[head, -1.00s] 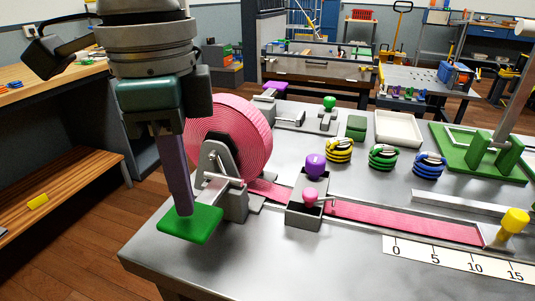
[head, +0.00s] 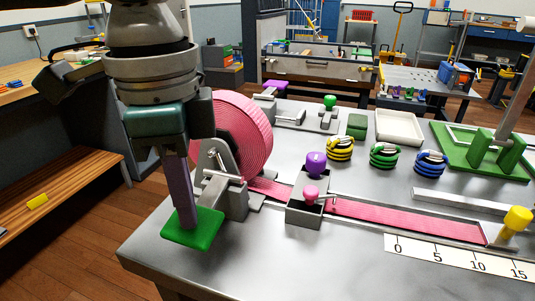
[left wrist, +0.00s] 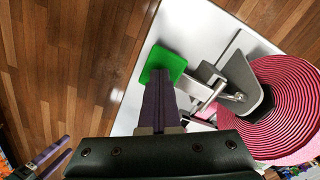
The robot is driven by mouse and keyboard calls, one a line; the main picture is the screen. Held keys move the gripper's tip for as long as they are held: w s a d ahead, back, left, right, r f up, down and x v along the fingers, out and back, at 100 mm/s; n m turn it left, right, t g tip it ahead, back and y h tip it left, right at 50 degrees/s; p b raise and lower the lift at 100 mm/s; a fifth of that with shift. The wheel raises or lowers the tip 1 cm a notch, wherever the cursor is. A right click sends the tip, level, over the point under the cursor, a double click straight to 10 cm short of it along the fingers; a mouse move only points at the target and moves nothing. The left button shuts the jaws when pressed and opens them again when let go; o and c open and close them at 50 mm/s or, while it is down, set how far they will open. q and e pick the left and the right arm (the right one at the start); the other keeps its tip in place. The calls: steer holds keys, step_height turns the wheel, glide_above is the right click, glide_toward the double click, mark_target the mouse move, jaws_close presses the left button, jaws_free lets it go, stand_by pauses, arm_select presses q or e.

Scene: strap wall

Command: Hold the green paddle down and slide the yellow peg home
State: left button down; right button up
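The green paddle (head: 193,230) is a flat plate near the table's front left, in front of the pink strap roll (head: 243,138); it also shows in the left wrist view (left wrist: 163,62). My left gripper (head: 187,220) points down with its purple fingers together, tips meeting the paddle's top; they do not visibly clamp it. The wrist view shows these fingers (left wrist: 161,98) over the paddle. The yellow peg (head: 518,218) stands by the far right end of the flat pink strap (head: 405,219). My right gripper (left wrist: 48,160) shows only in the wrist view, two fingers apart and empty.
A grey block with a purple knob (head: 316,161) and a pink knob (head: 311,192) straddles the strap. A white scale (head: 460,260) lies in front of the strap. Several strap coils, a white tray (head: 399,127) and a green stand (head: 490,160) are behind. The table's front is clear.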

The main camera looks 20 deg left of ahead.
steer(key=shift+f, duration=0.15)
steer(key=shift+w+r+p, duration=0.1)
steer(key=shift+r+p, duration=0.3)
steer(key=shift+r, duration=0.15)
stand_by(0.5)
